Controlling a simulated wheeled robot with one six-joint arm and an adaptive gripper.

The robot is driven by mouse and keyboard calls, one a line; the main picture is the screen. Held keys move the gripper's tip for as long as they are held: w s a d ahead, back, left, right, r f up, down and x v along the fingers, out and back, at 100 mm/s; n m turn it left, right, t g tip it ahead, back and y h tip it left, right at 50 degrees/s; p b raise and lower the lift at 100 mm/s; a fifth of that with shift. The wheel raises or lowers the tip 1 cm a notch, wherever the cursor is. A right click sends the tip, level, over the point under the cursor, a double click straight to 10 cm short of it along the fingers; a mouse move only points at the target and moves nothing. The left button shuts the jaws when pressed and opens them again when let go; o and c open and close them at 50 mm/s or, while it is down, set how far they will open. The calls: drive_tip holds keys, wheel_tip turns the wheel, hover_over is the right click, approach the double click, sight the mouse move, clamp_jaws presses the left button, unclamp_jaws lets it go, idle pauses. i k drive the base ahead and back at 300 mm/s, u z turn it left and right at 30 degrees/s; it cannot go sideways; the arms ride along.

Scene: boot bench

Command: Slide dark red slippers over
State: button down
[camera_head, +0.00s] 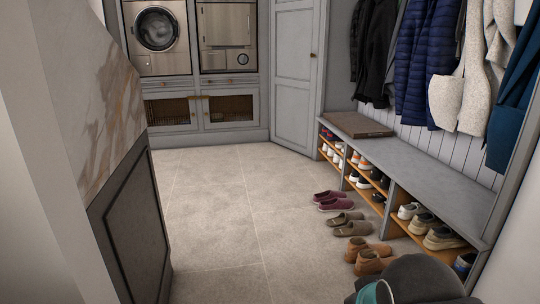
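The dark red slippers lie side by side on the tiled floor, in front of the bench. The farther dark red slipper (328,196) is just behind the nearer one (335,205); both lie roughly crosswise in the picture. They are the farthest pair in a row of footwear on the floor. My gripper is not in view, so its state and its place relative to the slippers do not show.
The grey bench (430,160) with shoe-filled cubbies runs along the right, coats hanging above. Olive-brown shoes (348,222) and tan boots (367,252) stand nearer. A marble-topped dark cabinet (128,230) bounds the left. The floor (215,215) between is clear.

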sight(329, 200)
drive_tip(key=i, duration=3.9)
drive_tip(key=z, duration=1.45)
